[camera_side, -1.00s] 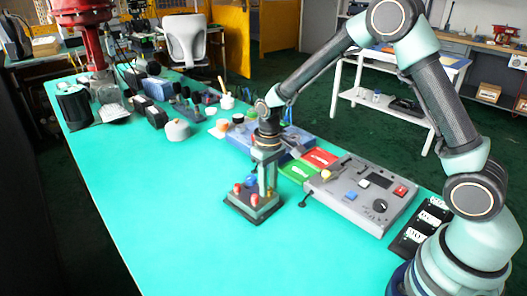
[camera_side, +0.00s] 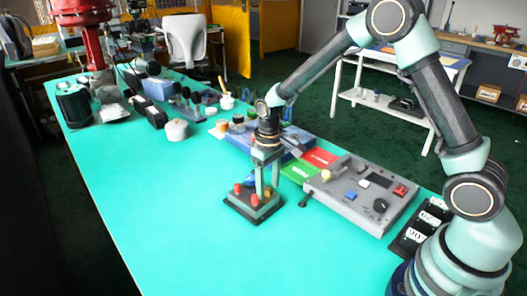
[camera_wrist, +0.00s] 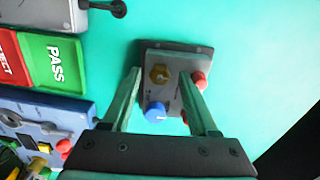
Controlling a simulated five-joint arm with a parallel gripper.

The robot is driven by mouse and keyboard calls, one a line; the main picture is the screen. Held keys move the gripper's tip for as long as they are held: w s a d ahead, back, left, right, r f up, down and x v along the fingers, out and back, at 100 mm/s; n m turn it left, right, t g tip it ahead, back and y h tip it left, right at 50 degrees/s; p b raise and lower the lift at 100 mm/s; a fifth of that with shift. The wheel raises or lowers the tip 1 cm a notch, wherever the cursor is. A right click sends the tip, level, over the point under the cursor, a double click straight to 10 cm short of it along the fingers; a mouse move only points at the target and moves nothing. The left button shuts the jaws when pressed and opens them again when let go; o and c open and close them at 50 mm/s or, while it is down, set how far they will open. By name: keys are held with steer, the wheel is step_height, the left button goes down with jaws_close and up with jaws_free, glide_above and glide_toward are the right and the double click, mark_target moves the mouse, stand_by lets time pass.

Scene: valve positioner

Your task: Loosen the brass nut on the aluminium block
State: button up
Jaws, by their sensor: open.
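The aluminium block (camera_wrist: 152,53) is a small grey block on a dark base; it also shows in the side view (camera_side: 240,208) on the green table. The brass nut (camera_wrist: 160,74) is on its top, near a blue knob (camera_wrist: 155,112) and two red knobs (camera_wrist: 200,80). My gripper (camera_wrist: 159,73) is open and points down over the block, its two fingers on either side of the nut in the wrist view. I see gaps between the fingers and the nut there.
A grey control box (camera_side: 362,195) stands right of the block. Green PASS and red trays (camera_wrist: 55,58) and a blue fixture (camera_wrist: 45,120) lie beside it. A grey domed part (camera_side: 177,130) and other parts are farther back. The table front and left are clear.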

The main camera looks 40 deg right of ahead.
mark_target(268, 189)
step_height(268, 189, up, 12)
stand_by(0.6)
steer(key=shift+r, duration=0.1)
steer(key=s+d+r+t, duration=0.1)
steer(key=s+r+t, duration=0.1)
steer(key=s+r, duration=0.2)
steer(key=s+d+r+m+t, duration=0.1)
steer(key=s+d+r+t, duration=0.1)
steer(key=s, duration=0.8)
step_height(268, 189, up, 2)
steer(key=shift+s+r+t, duration=0.1)
steer(key=shift+s+t, duration=0.3)
steer(key=shift+t, duration=0.4)
